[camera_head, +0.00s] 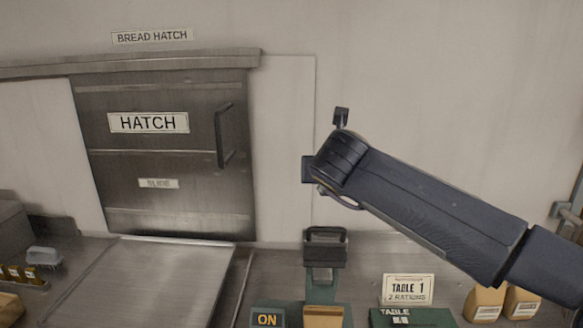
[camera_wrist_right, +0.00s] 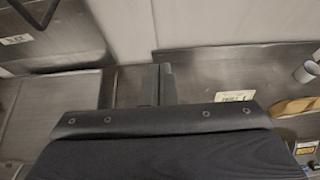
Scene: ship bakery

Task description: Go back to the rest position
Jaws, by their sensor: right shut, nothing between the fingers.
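My right arm (camera_head: 430,210) reaches in from the right in the head view, raised over the counter in front of the wall. Its wrist end lies right of the hatch handle, and I cannot make out the fingers clearly there. In the right wrist view my right gripper (camera_wrist_right: 158,84) is shut, its two fingers side by side with nothing between them. It touches nothing that I can see. My left gripper is not in view.
The steel hatch (camera_head: 165,180) is closed, with a dark handle (camera_head: 224,136). Below stand a black-topped green device (camera_head: 322,282), an ON sign (camera_head: 267,319), a TABLE 1 card (camera_head: 408,288) and paper bags (camera_head: 485,302). A steel tray (camera_head: 165,285) lies left.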

